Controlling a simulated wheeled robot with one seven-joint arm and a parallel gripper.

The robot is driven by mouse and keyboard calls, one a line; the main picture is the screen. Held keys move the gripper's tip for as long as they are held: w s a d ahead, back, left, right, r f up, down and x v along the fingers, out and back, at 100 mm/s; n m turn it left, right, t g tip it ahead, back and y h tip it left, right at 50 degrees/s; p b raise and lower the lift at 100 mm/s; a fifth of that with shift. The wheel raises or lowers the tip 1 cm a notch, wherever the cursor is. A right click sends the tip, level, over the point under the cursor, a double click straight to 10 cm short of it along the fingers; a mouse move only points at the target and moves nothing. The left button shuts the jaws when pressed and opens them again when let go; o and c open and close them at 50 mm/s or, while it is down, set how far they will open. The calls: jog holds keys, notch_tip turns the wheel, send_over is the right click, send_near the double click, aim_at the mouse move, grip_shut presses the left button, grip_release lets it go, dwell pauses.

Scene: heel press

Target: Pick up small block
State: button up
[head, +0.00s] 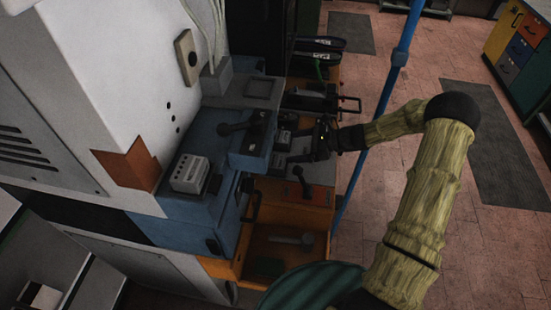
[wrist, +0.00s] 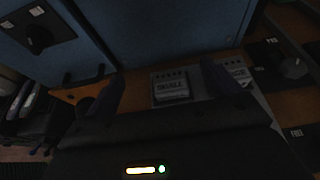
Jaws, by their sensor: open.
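The small block (wrist: 170,87) is a grey block in the wrist view, its label reading like "SMALL" upside down. It sits on a brown wooden surface below a blue panel. My gripper (wrist: 163,87) is open, with one dark finger to the left of the block and one to its right. The block shows between the fingertips; I cannot tell how far ahead of them it is. In the head view, my gripper (head: 308,144) points left at the orange bench beside the blue machine. Small grey blocks (head: 284,137) show near its fingertips, their labels too small to read.
A second labelled grey block (wrist: 238,74) stands close by the right finger. A black switch plate (wrist: 290,65) is further right. The blue machine front (wrist: 165,30) rises behind the blocks. In the head view, a blue pole (head: 385,95) stands beside my forearm, and an orange drawer (head: 280,250) lies below.

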jog(key=b, duration=0.7)
send_near(280, 162)
jog(key=x, duration=0.4)
jog(key=shift+r+p, duration=0.1)
jog(key=shift+p, duration=0.2)
jog(key=shift+a, duration=0.1)
jog(key=shift+a, duration=0.25)
jog(key=shift+x, duration=0.85)
jog(key=shift+p, duration=0.3)
jog(key=p+x, duration=0.1)
jog(key=x, duration=0.4)
jog(key=shift+w+p, duration=0.15)
jog(key=shift+p, duration=0.25)
jog(key=shift+f, duration=0.2)
